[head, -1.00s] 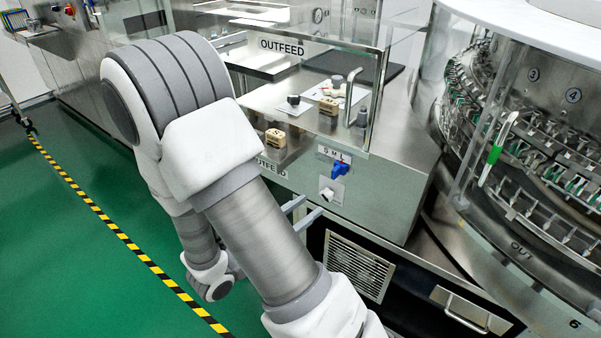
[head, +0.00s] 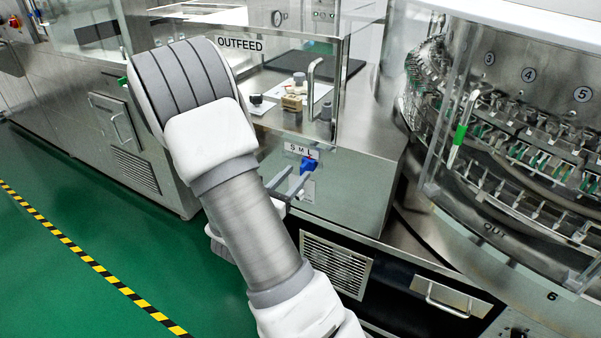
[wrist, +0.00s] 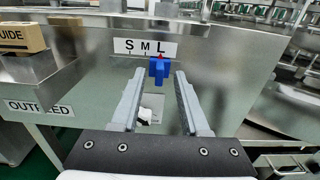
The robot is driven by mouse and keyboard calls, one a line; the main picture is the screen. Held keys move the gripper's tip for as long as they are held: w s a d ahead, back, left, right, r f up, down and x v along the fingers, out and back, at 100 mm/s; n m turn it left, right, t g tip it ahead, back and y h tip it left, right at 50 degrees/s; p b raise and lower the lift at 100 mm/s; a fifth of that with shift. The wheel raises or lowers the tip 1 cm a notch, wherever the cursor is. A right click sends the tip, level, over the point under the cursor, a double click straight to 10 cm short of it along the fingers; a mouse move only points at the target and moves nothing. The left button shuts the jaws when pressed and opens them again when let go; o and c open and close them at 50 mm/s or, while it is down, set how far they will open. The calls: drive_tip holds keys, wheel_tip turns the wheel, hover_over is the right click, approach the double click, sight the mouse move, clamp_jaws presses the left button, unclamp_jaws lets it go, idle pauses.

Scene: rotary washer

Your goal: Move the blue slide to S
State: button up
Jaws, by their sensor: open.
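The blue slide (head: 309,164) is on the front of the steel outfeed cabinet, under the white S M L label (head: 302,151). In the wrist view, the blue slide (wrist: 159,69) is below the L of the label (wrist: 145,47), with a small red pointer at its top. My gripper (head: 298,173) is open and empty, its fingers pointing at the cabinet front. In the wrist view, my gripper (wrist: 160,77) has one finger on each side of the slide's line. I cannot tell whether the fingertips reach around the slide.
A white plate with a dark knob (wrist: 151,117) is below the slide. A wooden guide block (wrist: 20,38) sits at left. A glass guard with a metal handle (head: 312,85) stands above the slide. The rotary washer (head: 520,150) is to the right.

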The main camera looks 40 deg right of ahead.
sight(301, 168)
drive_tip(key=shift+x, duration=1.75)
clamp_jaws()
